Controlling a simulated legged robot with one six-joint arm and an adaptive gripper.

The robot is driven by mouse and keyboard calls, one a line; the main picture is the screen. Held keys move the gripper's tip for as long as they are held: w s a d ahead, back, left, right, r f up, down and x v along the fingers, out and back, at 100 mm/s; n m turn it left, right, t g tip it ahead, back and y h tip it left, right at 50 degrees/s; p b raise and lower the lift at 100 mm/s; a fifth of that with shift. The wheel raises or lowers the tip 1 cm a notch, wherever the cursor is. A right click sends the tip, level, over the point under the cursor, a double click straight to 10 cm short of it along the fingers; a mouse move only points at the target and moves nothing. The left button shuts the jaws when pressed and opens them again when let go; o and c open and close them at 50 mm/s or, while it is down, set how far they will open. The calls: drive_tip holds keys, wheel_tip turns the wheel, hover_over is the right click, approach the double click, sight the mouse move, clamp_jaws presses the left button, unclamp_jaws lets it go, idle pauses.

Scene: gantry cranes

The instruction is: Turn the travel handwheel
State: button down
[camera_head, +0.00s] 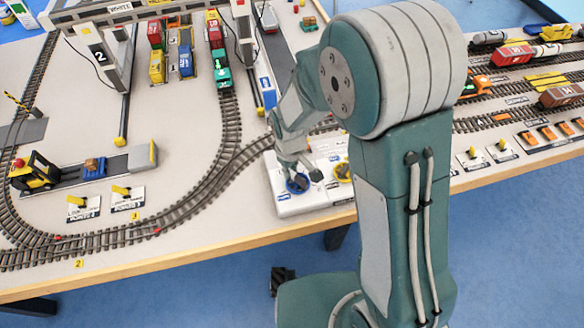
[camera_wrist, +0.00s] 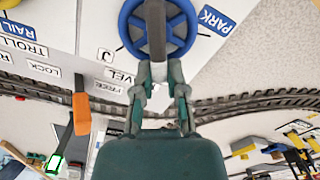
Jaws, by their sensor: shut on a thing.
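The blue travel handwheel (camera_wrist: 134,48) is at the top middle of the wrist view, with part of the word TRAVEL printed beside it. In the head view the handwheel (camera_head: 292,185) lies on the white control panel (camera_head: 284,199) at the table's front edge. My gripper (camera_wrist: 158,72) is shut at the near side of the wheel, its two fingers on a dark grey upright piece that crosses in front of the wheel. The exact contact is partly hidden. In the head view my gripper (camera_head: 304,173) is small and lies just over the wheel.
A yellow wheel (camera_head: 342,172) is right of the blue one, partly behind my arm. An orange-handled lever (camera_wrist: 81,113) stands near my gripper. A PARK label (camera_wrist: 215,20) lies beside the wheel. Curved track (camera_head: 185,205) runs left of the panel.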

drive_tip(key=shift+s+a+n, duration=0.1)
drive_tip(key=shift+n, duration=0.4)
drive_tip(key=c, duration=0.7)
unclamp_jaws()
wheel_tip(320, 180, up, 12)
drive_tip(key=shift+a+f, duration=0.1)
drive_tip(key=shift+a, duration=0.05)
